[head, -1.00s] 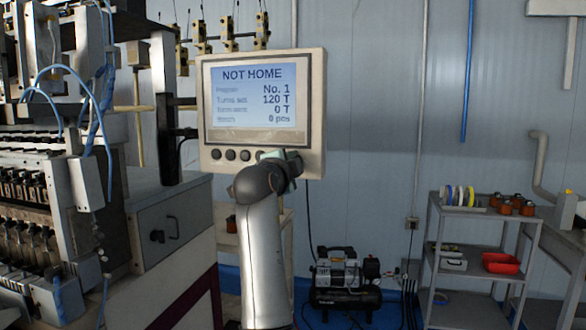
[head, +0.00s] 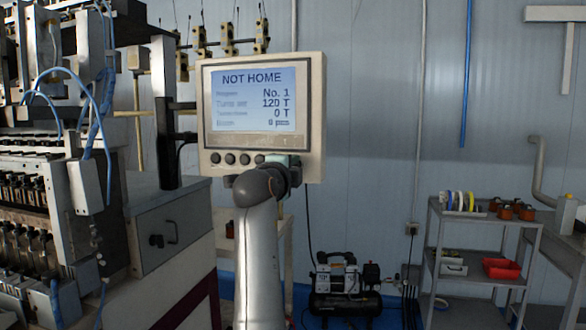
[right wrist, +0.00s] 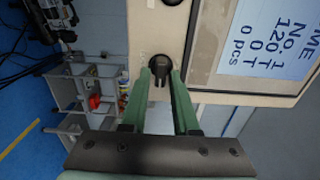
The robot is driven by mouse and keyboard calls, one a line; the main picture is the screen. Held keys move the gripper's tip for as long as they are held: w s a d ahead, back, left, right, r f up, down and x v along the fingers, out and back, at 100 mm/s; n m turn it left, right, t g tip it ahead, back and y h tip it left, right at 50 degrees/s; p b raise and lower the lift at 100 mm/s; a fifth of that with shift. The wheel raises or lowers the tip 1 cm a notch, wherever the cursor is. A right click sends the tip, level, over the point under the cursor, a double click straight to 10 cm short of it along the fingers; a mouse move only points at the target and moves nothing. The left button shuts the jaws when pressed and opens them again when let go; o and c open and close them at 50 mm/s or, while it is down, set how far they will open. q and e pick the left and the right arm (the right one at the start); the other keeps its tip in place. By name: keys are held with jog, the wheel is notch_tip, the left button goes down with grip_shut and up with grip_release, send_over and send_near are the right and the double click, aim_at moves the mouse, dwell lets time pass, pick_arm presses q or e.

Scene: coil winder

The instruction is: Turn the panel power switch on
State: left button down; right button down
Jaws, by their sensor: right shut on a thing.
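The control panel (head: 313,120) is a beige box with a lit screen (head: 252,97) reading NOT HOME. A row of dark round buttons (head: 230,158) runs under the screen. My right gripper (right wrist: 159,80) is at the panel's lower right corner. In the right wrist view its green fingers are shut on a black switch knob (right wrist: 158,72) on the beige panel face. In the head view my own wrist hides that knob, and its on or off position cannot be told. My left gripper is not in view.
A winding machine (head: 85,180) with blue hoses fills the left side. A grey cabinet (head: 172,222) stands below the panel. A black compressor (head: 340,285) is on the floor behind. A grey shelf cart (head: 478,225) with spools stands at the right.

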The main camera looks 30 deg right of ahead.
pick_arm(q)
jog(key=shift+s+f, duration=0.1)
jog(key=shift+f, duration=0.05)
pick_arm(e)
jog(key=c, duration=0.9)
grip_release()
jog(key=shift+o, duration=0.2)
pick_arm(q)
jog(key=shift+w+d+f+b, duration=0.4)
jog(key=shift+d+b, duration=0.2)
jog(key=shift+b, duration=0.55)
pick_arm(e)
jog(key=v, duration=1.2)
jog(key=shift+s, duration=0.2)
jog(key=shift+a, duration=0.1)
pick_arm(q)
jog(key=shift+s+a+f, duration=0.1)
